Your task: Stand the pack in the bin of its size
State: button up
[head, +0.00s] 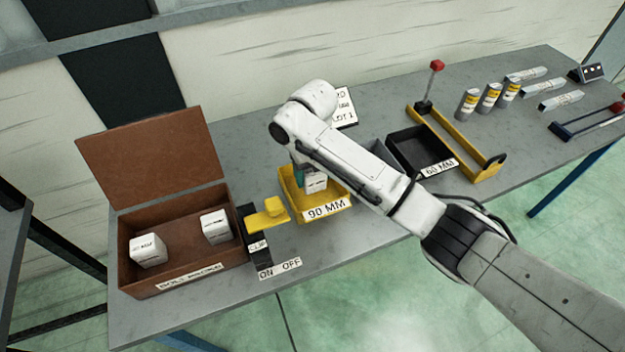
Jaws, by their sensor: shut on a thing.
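My gripper (308,176) is shut on a white pack (316,184) with dark print on its front. The pack is at the yellow bin (291,204), whose front label reads 90 MM. It shows within the bin's outline; I cannot tell whether it touches the bin floor. My arm hides part of the pack and the bin's right side. A black bin (408,143) labelled 60 MM stands further right. Part of a grey bin (379,151) shows between them, mostly behind my arm, its label hidden.
A brown box (128,247) with its lid open holds two white packs (215,227). A yellow lever piece (268,216) stands beside the yellow bin, by an ON OFF label.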

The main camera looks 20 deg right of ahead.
aim_at(312, 182)
jog(key=shift+w+f+p, duration=0.15)
jog(key=shift+f+p, duration=0.4)
jog(key=shift+f, duration=1.1)
jog(key=shift+f, duration=0.2)
jog(key=o, duration=1.3)
notch_tip(312, 182, up, 12)
jog(key=shift+r+b, duration=0.2)
jog(key=shift+b, duration=0.9)
